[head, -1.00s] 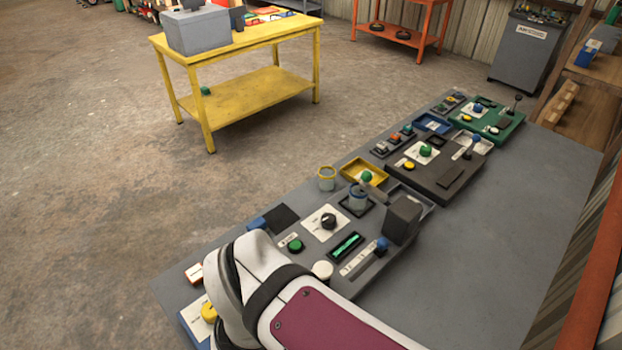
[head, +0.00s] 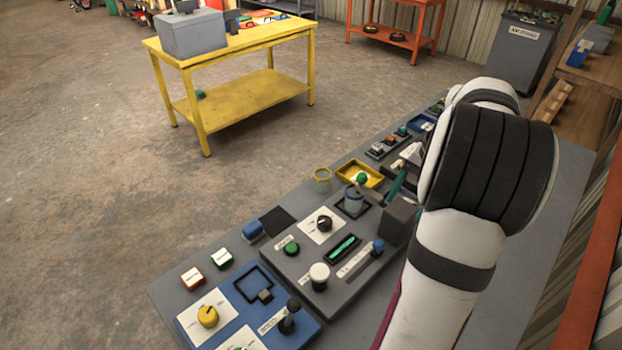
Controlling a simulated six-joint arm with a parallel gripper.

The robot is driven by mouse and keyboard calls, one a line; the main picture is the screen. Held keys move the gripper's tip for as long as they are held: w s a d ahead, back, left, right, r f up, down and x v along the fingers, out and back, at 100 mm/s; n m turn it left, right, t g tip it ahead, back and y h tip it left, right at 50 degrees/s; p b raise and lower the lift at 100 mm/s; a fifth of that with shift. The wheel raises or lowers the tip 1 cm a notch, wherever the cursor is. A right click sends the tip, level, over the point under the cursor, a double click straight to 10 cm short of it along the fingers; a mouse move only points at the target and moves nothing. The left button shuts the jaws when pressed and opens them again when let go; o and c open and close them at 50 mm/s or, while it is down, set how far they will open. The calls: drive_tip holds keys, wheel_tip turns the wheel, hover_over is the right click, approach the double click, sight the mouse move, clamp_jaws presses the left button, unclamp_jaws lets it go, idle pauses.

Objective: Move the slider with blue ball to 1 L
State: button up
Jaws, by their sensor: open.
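The slider's blue ball (head: 378,246) stands at the far right end of a pale scale strip (head: 354,264) on the dark grey panel (head: 330,285). The markings on the strip are too small to read, so I cannot tell which one the slider is at. My arm rises just right of this panel and bends over the panels farther back. My gripper cannot be made out; the arm hides that area. Nothing is seen touching the blue ball.
A dark grey box (head: 399,220) stands close behind the blue ball. A white round knob (head: 319,272), a green button (head: 291,248) and a black dial (head: 324,223) share the panel. A blue panel (head: 262,290) lies nearer. The yellow table (head: 235,48) stands apart.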

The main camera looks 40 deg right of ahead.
sight(382, 241)
drive_tip(key=w+f, duration=0.1)
drive_tip(key=f, duration=0.4)
drive_tip(key=w+f, duration=0.1)
drive_tip(key=f, duration=0.4)
drive_tip(key=w+f, duration=0.1)
drive_tip(key=f, duration=0.4)
drive_tip(key=shift+a+f, duration=0.25)
clamp_jaws()
idle(0.6)
